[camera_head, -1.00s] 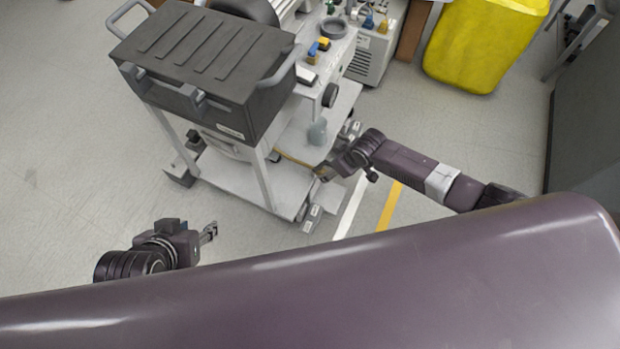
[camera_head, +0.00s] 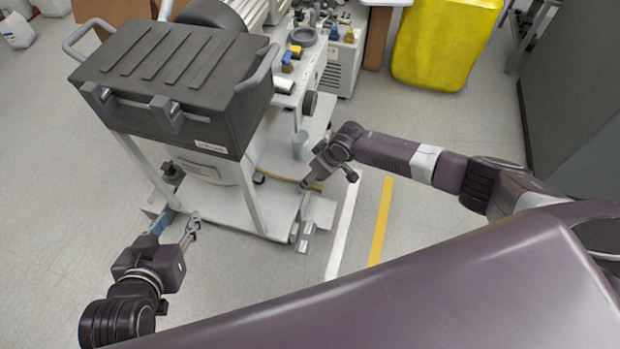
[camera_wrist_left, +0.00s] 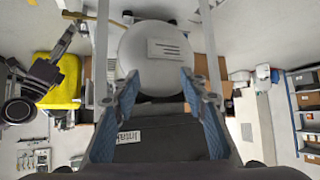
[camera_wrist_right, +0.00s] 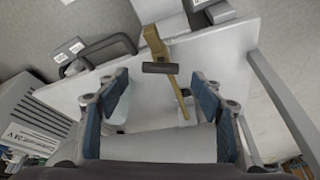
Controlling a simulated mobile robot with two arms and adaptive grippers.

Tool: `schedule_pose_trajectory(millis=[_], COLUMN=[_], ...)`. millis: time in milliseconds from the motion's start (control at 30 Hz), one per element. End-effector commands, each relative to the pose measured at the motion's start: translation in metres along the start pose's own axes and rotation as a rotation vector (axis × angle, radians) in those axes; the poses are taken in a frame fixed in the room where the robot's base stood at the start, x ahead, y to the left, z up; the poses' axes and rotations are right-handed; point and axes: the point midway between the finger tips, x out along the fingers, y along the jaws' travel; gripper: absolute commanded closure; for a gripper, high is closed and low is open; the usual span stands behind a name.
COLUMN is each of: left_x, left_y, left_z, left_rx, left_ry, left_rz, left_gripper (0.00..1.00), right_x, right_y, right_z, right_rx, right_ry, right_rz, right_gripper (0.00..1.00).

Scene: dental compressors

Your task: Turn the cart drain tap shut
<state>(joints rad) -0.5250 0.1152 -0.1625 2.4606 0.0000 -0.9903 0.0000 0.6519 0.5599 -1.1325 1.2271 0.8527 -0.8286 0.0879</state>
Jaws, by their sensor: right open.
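The drain tap (camera_wrist_right: 153,42), a brass-coloured body with a dark crossbar handle (camera_wrist_right: 160,68), shows in the right wrist view above the cart's pale lower shelf (camera_wrist_right: 225,50). My right gripper (camera_wrist_right: 159,81) is open, with the handle ahead, between its two blue-padded fingers in the picture; I cannot tell whether they touch it. In the head view my right gripper (camera_head: 316,176) is at the cart's lower right side, partly hiding the tap area. My left gripper (camera_head: 176,226) is open and empty at the cart's lower left; its fingers also show in the left wrist view (camera_wrist_left: 159,83).
The cart carries a dark ribbed case (camera_head: 165,80) on top. A light bottle (camera_head: 300,146) stands near my right gripper. A round pale tank (camera_wrist_left: 150,75) faces my left gripper. A yellow bin (camera_head: 440,45) stands behind.

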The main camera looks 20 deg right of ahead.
Motion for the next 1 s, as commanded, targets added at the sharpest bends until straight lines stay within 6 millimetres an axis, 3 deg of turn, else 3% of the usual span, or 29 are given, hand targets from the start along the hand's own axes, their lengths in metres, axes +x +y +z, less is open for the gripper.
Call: schedule_pose_trajectory(millis=[300, 500, 700, 967, 1000], left_x=[0.002, -0.005, -0.010, -0.011, -0.011], left_y=[0.009, 0.012, 0.014, 0.014, 0.014], left_z=[-0.067, -0.097, -0.109, -0.110, -0.110], left_rx=[0.001, 0.001, 0.000, 0.000, 0.000], left_ry=[0.290, 0.421, 0.477, 0.481, 0.480], left_rz=[0.018, 0.025, 0.029, 0.029, 0.029], left_gripper=[0.60, 0.60, 0.60, 0.60, 0.60], right_x=[0.025, 0.035, 0.038, 0.038, 0.038], right_y=[-0.001, 0.000, 0.000, 0.000, 0.000], right_z=[0.000, 0.000, -0.001, -0.001, -0.001], right_rx=[0.000, -0.001, 0.000, 0.000, 0.000], right_ry=[0.001, 0.000, 0.001, 0.001, 0.001], right_rz=[-0.001, 0.000, 0.000, 0.000, 0.000], right_gripper=[0.39, 0.39, 0.39, 0.39, 0.44])
